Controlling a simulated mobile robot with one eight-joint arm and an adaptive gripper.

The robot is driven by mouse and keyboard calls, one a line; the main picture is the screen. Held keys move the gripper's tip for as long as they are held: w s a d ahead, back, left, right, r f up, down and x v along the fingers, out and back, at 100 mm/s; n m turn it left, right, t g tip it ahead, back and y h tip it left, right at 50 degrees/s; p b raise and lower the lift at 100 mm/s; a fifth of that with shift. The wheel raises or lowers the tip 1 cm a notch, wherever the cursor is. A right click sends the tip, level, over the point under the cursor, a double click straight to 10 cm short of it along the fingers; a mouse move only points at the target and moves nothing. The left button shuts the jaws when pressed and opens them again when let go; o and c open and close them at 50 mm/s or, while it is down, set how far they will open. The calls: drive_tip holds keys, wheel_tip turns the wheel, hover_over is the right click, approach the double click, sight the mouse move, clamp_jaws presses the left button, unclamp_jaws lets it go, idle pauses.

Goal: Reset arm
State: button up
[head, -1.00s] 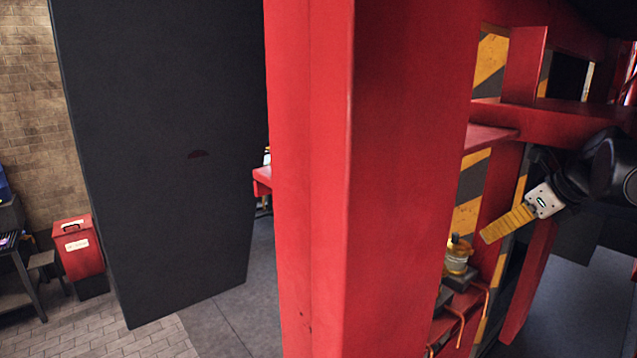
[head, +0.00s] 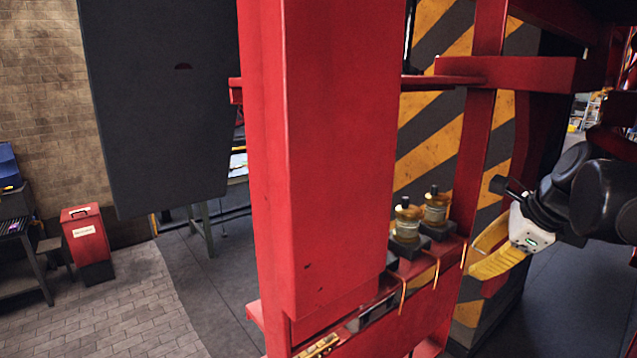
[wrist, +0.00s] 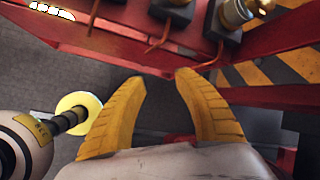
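My gripper (head: 487,252) is at the right of the head view, with yellow ridged fingers, a white body and a black arm behind it. In the wrist view my gripper (wrist: 158,82) has its two yellow fingers spread apart with nothing between them. It is in front of the red frame (head: 325,170), below and beside a red ledge that holds two brass oil cups (head: 407,218). One brass fitting also shows at the top of the wrist view (wrist: 235,12).
A yellow-and-black striped panel (head: 430,140) stands behind the frame. A dark panel (head: 160,110) stands at the left. A red bin (head: 85,240) sits on the paved floor by the brick wall. Open floor (head: 570,300) lies at the right. A cylindrical part with a yellow disc (wrist: 80,112) is left of the fingers.

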drive_tip(key=s+a+f+n+h+b, duration=0.1)
drive_tip(key=s+a+f+n+b, duration=0.3)
drive_tip(key=f+b, duration=0.5)
drive_tip(key=s+a+f+n+b, duration=0.4)
drive_tip(key=s+f+n+b, duration=0.4)
drive_tip(key=f, duration=1.1)
drive_tip(key=s+a+f+n+t+h+b, duration=0.1)
drive_tip(key=s+a+f+n+b, duration=0.3)
drive_tip(key=f+n+b, duration=0.6)
wheel_tip(320, 180, down, 5)
drive_tip(key=shift+s+a+r+n+h+b, duration=0.2)
drive_tip(key=shift+s+a+n+h+b, duration=0.15)
drive_tip(key=shift+s, duration=0.6)
